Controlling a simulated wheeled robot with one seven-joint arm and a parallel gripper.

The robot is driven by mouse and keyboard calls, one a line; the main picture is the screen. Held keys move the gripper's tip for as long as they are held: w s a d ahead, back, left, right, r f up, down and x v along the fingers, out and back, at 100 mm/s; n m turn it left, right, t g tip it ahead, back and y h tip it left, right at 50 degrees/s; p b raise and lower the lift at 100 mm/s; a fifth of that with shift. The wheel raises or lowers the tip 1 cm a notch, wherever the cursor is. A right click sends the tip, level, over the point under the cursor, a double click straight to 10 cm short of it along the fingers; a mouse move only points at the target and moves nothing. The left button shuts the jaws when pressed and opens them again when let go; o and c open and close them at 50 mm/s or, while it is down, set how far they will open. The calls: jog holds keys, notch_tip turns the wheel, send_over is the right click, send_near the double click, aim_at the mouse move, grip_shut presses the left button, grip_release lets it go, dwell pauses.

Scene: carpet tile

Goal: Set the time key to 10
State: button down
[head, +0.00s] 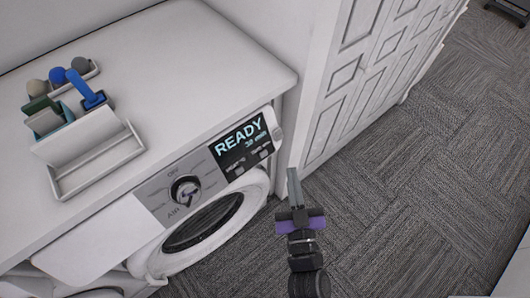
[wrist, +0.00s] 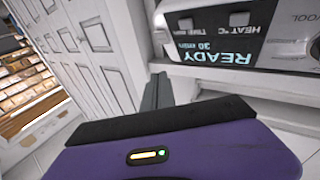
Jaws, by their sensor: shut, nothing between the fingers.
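The white washer's display (head: 239,136) reads READY with what looks like "30 mins" below it. It also shows upside down in the wrist view (wrist: 210,57). The time key (head: 265,153) is the right one of two small keys below the display; in the wrist view the time key (wrist: 186,24) is left of the heat key (wrist: 239,18). My gripper (head: 293,172) is shut and empty, to the right of the washer's front and apart from the keys. In the wrist view its fingers (wrist: 158,80) point up, below and left of the display.
A dial (head: 186,190) is left of the display, above the round door (head: 203,222). White panelled doors (head: 370,75) stand at the right.

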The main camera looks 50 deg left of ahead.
aim_at(264, 154)
jog(key=a+f+b, duration=0.4)
jog(key=a+b, duration=0.3)
jog(key=b, duration=0.1)
jog(key=shift+w+a+b, duration=0.3)
jog(key=shift+a+b, duration=0.05)
jog(key=shift+a, duration=0.1)
dwell(1.8)
jog(key=shift+a+f+b, duration=0.15)
jog(key=shift+a+b, duration=0.15)
jog(key=shift+a+f+b, duration=0.2)
jog(key=shift+a+b, duration=0.1)
jog(key=shift+b, duration=0.1)
dwell(0.7)
jog(key=shift+r, duration=0.1)
jog(key=shift+d+r+p, duration=0.3)
jog(key=shift+d+p, duration=0.4)
jog(key=shift+p, duration=0.4)
